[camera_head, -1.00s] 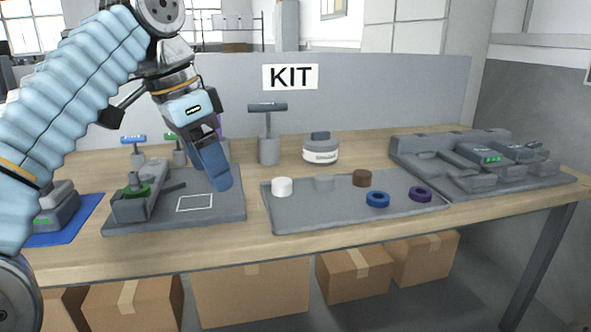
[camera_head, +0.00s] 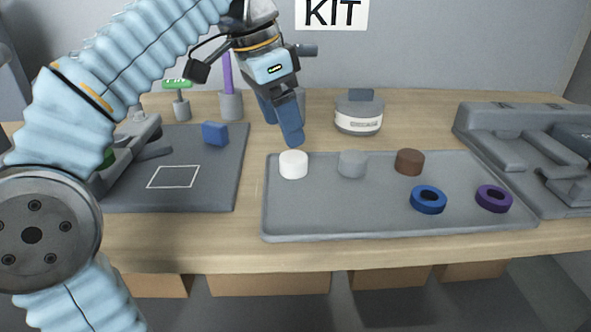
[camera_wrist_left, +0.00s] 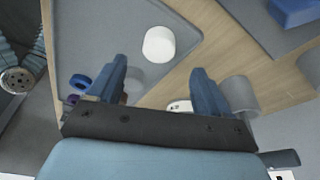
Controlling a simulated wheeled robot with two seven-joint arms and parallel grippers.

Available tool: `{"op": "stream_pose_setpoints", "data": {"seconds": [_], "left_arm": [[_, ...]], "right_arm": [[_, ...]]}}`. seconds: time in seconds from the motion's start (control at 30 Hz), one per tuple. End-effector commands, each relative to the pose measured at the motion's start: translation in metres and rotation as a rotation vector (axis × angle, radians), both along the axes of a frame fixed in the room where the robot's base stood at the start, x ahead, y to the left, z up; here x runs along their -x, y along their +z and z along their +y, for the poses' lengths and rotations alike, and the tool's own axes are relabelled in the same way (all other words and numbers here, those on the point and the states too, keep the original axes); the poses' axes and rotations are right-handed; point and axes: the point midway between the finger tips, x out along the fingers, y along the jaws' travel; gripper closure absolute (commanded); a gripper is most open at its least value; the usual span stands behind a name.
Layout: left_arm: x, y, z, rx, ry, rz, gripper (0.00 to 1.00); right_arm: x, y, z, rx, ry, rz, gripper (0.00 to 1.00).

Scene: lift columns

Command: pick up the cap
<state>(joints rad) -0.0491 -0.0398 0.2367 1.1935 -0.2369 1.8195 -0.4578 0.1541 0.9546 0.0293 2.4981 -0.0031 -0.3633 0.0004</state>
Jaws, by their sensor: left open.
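Three short cylinders that look like caps stand on the grey tray (camera_head: 310,222): a white cap (camera_head: 293,164), a grey cap (camera_head: 352,163) and a brown cap (camera_head: 410,161). My left gripper (camera_head: 281,126) is open and empty, just above and behind the white cap at the tray's back left corner. In the left wrist view the white cap (camera_wrist_left: 158,44) lies beyond the two blue fingertips (camera_wrist_left: 157,75), roughly in line with the gap between them. The fingers do not touch it. My right gripper is out of view.
A blue ring (camera_head: 428,200) and a purple ring (camera_head: 493,198) lie at the tray's right. A grey board (camera_head: 215,180) with a blue block (camera_head: 215,133) is to the left. A round white-banded container (camera_head: 358,114) stands behind the tray. A grey fixture (camera_head: 500,150) is at right.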

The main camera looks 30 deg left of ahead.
Motion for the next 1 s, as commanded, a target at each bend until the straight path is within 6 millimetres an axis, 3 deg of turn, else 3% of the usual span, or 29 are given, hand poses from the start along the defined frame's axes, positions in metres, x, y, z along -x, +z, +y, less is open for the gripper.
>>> {"op": "stream_pose_setpoints", "data": {"seconds": [0.43,0.77,1.0], "left_arm": [[-0.011,-0.055,-0.009,-0.001,0.000,0.001,0.21],[-0.014,-0.062,-0.011,0.001,0.000,-0.001,0.21],[-0.014,-0.062,-0.011,0.001,0.000,-0.001,0.58]], "right_arm": [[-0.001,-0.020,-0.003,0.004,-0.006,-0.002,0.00],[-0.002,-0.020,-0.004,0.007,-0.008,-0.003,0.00],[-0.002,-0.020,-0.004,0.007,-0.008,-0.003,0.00]]}}
